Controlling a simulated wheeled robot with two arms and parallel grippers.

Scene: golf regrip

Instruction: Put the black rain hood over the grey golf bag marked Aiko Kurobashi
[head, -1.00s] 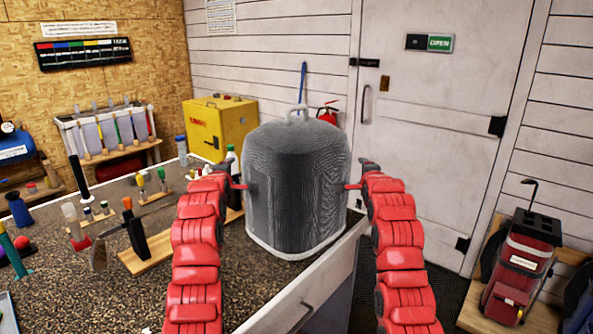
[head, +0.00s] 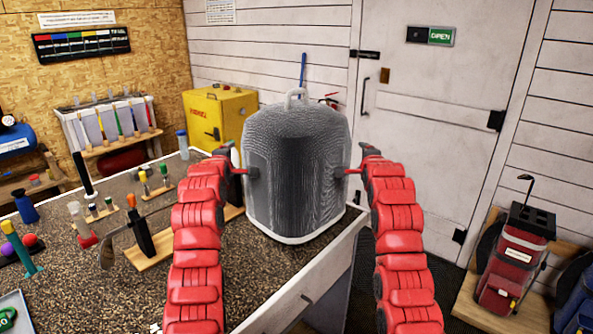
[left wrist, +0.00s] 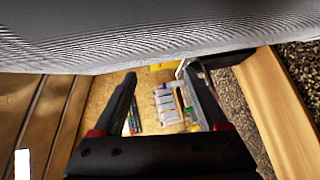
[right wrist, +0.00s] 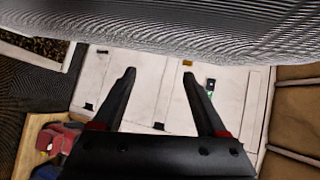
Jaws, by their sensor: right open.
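The hood's underside edge fills the top of both wrist views. No grey golf bag is seen; anything under the hood is hidden.
A red golf bag (head: 516,255) with one club stands on a wooden base at the right. The speckled bench (head: 225,280) holds club grips and tools on the left. A yellow cabinet (head: 218,117) is behind; a white door (head: 435,120) closes the back.

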